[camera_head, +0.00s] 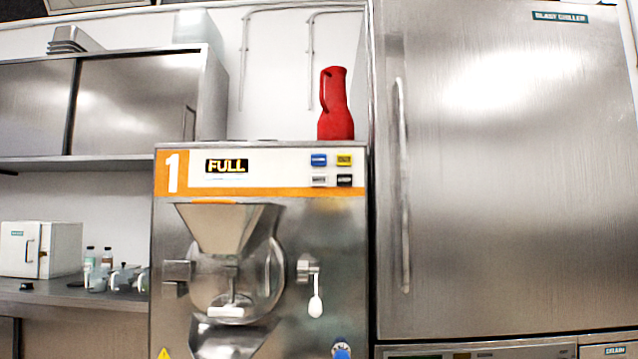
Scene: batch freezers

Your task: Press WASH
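The batch freezer (255,220), marked with a large 1, stands in the middle of the head view. Its display (226,166) reads FULL. At the upper right of its panel sit a blue button (319,160), a yellow button (344,160), a pale grey button (319,181) and a black button (344,181). Their labels are too small to read, so I cannot tell which one is WASH. Neither of my grippers is in view.
A red jug (335,105) stands on top of the freezer. A hopper (228,226) and a white-handled lever (315,304) stick out of its front. The blast chiller (510,180) stands close on the right. A counter (70,294) with small bottles is at left.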

